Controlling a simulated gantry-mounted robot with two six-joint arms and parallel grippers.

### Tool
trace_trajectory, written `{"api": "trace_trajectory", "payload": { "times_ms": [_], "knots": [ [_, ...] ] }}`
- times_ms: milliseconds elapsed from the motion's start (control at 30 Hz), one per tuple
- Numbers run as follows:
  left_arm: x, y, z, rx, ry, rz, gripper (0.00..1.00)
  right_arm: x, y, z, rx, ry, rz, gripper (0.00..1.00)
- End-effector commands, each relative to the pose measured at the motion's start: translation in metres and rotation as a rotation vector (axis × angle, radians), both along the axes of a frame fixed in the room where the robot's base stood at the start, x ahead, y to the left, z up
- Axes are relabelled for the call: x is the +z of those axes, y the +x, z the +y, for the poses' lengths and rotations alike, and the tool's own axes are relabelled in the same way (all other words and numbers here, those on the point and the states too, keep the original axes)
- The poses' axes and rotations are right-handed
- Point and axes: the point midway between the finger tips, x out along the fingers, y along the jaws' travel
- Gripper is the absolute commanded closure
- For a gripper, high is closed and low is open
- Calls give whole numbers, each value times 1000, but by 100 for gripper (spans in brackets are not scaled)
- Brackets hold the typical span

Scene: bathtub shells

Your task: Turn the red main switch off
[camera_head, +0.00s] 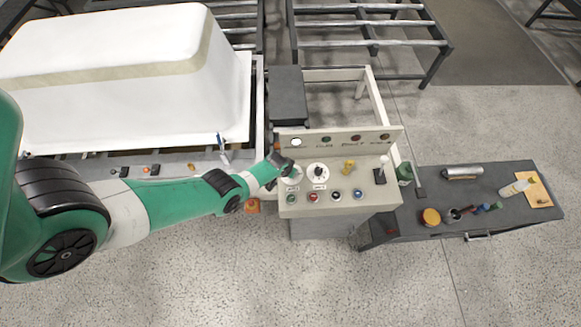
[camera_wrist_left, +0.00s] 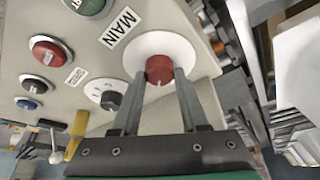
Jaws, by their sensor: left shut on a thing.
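The red main switch (camera_wrist_left: 159,69) is a round red knob on a white disc, beside a label reading MAIN in the left wrist view. My left gripper (camera_wrist_left: 158,80) is shut on the red knob, one finger on each side of it. In the head view my left gripper (camera_head: 283,162) reaches the upper left part of the control panel (camera_head: 335,175) and hides the switch there. My right gripper is not in view.
The panel has a black selector on a white dial (camera_head: 318,170), a yellow handle (camera_head: 348,167), a lever (camera_head: 381,170) and several push buttons. A dark bench (camera_head: 480,215) with tools stands to the right. A white tub shell (camera_head: 110,80) stands to the left.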

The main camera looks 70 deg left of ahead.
Motion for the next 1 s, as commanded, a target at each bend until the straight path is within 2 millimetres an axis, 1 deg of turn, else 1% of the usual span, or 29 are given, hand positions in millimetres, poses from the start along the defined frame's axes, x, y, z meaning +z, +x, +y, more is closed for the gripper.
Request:
{"api": "trace_trajectory", "payload": {
  "times_ms": [133, 500, 800, 1000],
  "knots": [
    [-3, 1, -1, 134, 1, 0, 100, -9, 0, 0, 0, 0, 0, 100],
    [-3, 3, -2, 485, 0, -2, 100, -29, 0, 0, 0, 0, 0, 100],
    [-1, 4, -2, 715, -2, -1, 100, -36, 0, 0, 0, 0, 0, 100],
    [-2, 4, -2, 809, -2, 0, 100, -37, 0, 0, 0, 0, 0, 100]
  ]
}}
